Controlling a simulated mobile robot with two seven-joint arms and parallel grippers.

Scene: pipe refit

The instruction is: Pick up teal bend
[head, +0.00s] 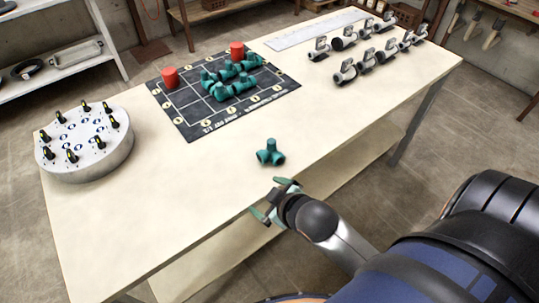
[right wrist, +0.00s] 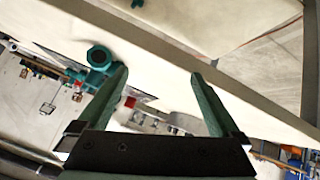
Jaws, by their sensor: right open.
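A teal pipe fitting (head: 270,154) stands alone on the pale table near its front edge, with one stub pointing up and others spreading low. More teal fittings (head: 228,83) sit clustered on the dark mat; I cannot tell which of these is a bend. My right gripper (head: 273,199) is open and empty at the table's front edge, just nearer than the lone fitting and apart from it. In the right wrist view, a teal fitting (right wrist: 99,57) shows beside the left finger, outside the gap between the fingers (right wrist: 160,76). My left gripper is not in view.
The dark gridded mat (head: 181,121) also bears two red cylinders (head: 170,77). A round white fixture (head: 88,160) with several upright black-and-yellow pieces stands at the left. Several grey clamps (head: 345,72) stand at the back right beside a pale strip (head: 300,36). Table around the lone fitting is clear.

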